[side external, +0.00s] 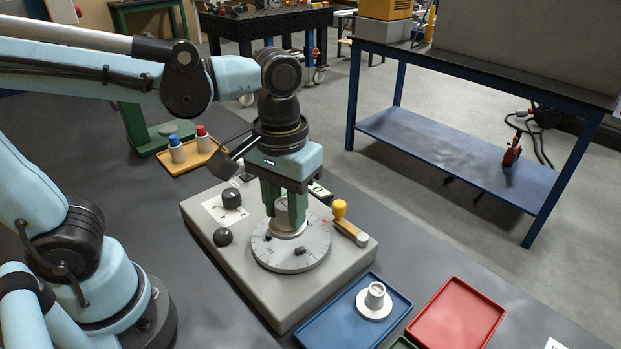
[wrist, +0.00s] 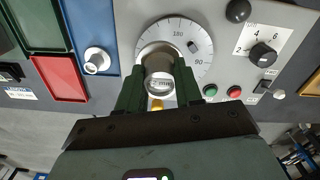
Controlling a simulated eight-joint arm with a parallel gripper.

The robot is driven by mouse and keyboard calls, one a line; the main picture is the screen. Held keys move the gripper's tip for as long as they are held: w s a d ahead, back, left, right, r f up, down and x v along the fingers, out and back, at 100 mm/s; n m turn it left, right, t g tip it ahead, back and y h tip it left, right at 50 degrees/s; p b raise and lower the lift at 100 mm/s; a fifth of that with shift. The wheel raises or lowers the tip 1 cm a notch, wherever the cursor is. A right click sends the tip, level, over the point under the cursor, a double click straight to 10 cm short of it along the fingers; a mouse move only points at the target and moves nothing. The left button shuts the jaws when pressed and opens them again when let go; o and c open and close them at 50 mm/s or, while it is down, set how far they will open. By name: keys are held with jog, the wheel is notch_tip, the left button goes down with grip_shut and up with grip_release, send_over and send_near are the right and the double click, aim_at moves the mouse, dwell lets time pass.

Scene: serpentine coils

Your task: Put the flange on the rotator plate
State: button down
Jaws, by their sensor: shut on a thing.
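The rotator plate (side external: 291,254) is a pale grey disc with degree marks on top of a grey control box. My gripper (side external: 284,213) points down over its back part, shut on a silvery flange (side external: 288,233) with a round neck and a wider rim. The flange is upright over the plate; I cannot tell whether its rim touches the surface. In the wrist view the flange (wrist: 159,82) sits between the green fingers and covers part of the plate (wrist: 201,47).
The box (side external: 233,268) carries black knobs, red and green buttons, and a yellow-knobbed lever (side external: 340,209) at the plate's right. A red tray (side external: 457,315) lies right of the blue one. An orange tray (side external: 186,153) with two small bottles stands behind.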

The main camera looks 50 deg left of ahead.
jog(key=w+a+f, duration=0.2)
jog(key=shift+w+a+f, duration=0.15)
jog(key=shift+w+a, duration=0.15)
jog(key=shift+a, duration=0.05)
jog(key=shift+f, duration=1.95)
jog(key=shift+f, duration=0.15)
jog(key=c, duration=0.8)
grip_release()
jog(key=shift+o, duration=0.2)
notch_tip(320, 180, up, 12)
jog(key=a+f+m+t, duration=0.3)
jog(key=a+f+t, duration=0.3)
jog(key=t, duration=0.1)
jog(key=shift+a, duration=0.25)
